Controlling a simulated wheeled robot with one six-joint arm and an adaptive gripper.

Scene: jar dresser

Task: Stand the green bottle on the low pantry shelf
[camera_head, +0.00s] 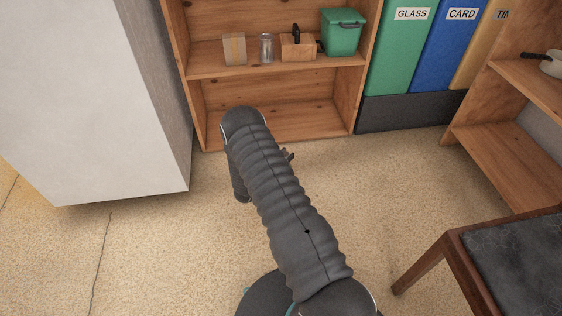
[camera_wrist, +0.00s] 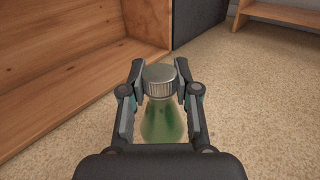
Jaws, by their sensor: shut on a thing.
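The green bottle (camera_wrist: 160,120) shows in the wrist view, with a ridged grey metal cap (camera_wrist: 160,79) and a see-through green body. My gripper (camera_wrist: 160,88) is shut on it, with one finger on each side near the cap. The bottle is over the speckled floor, just in front of the wooden shelf unit. In the head view my arm hides the gripper and the bottle. The low pantry shelf (camera_head: 290,122) is the bottom board of the wooden unit, and the part that shows is bare. It also shows in the wrist view (camera_wrist: 60,85).
The upper shelf holds a cardboard box (camera_head: 235,49), a glass jar (camera_head: 266,48), a wooden box (camera_head: 298,46) and a green bin (camera_head: 342,32). A white cabinet (camera_head: 100,100) stands left. Sorting bins (camera_head: 400,50), another shelf (camera_head: 515,165) and a chair (camera_head: 510,250) are right.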

